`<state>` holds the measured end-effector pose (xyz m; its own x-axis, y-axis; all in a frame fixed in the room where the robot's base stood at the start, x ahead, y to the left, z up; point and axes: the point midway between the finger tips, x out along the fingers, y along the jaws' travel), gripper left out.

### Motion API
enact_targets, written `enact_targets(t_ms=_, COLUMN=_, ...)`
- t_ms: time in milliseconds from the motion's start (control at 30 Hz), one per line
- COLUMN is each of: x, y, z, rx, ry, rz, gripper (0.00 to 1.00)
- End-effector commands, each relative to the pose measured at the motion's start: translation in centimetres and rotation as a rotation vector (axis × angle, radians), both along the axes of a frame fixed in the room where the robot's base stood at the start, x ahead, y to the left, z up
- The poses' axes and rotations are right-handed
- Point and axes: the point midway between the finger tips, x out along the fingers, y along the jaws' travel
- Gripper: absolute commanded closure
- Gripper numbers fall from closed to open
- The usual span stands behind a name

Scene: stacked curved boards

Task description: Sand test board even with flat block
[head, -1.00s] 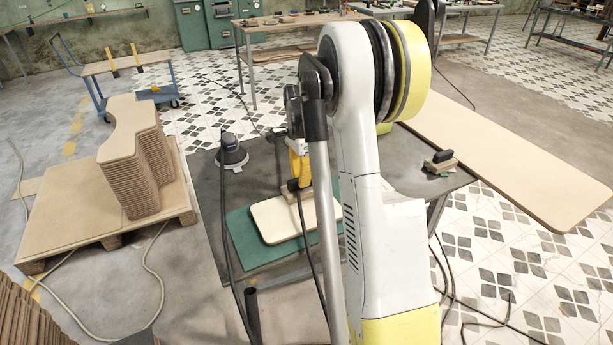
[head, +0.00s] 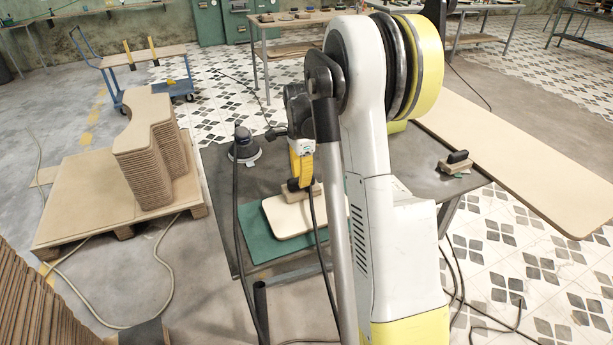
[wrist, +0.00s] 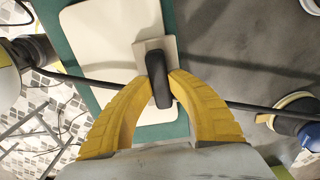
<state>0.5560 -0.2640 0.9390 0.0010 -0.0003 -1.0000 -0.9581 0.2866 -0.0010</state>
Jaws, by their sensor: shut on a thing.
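The pale test board (head: 285,220) lies flat on a green mat (head: 262,242) on the grey worktable. It also shows in the wrist view (wrist: 105,45). My gripper (head: 301,178) is over the board's far part, with its yellow fingers closed on the black handle of a sanding block (head: 306,194). In the wrist view, the fingertips (wrist: 159,82) pinch the handle from both sides. The block's light base (wrist: 150,46) appears over the board; I cannot tell whether it touches. My arm hides the board's right part in the head view.
A corded sander (head: 243,148) stands at the table's far left. A second block with a black handle (head: 456,162) sits at its right edge. Stacked curved boards (head: 150,150) stand on a pallet (head: 90,222) at left. A long pale board (head: 530,165) extends at right.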

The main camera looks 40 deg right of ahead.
Motion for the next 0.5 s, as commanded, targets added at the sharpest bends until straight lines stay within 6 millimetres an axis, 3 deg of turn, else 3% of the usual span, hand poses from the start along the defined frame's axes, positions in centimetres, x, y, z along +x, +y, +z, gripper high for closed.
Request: enact_targets(t_ms=500, x=0.4, y=1.2, z=0.0, rx=0.003, ry=-0.001, rz=0.002, gripper=1.00)
